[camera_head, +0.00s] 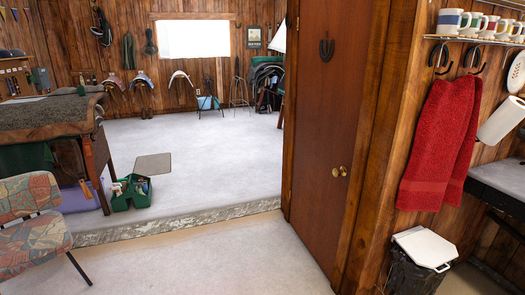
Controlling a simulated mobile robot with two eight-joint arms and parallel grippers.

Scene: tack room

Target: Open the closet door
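A tall brown wooden closet door (326,130) stands right of centre in the head view. It appears shut in its wooden frame. A small brass knob (341,171) sits near its right edge at mid height. A dark horseshoe (327,49) is fixed to its upper part. The bottom right of the door runs down close to the lower edge of the picture. Neither of my grippers is in view, so nothing is seen touching the door or the knob.
A red towel (438,140) hangs right of the door above a dark bin with a white lid (424,247). A raised concrete edge (180,225) crosses the floor. A patterned chair (35,230) and green tote (131,192) stand left. The pale floor (230,262) before the door is clear.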

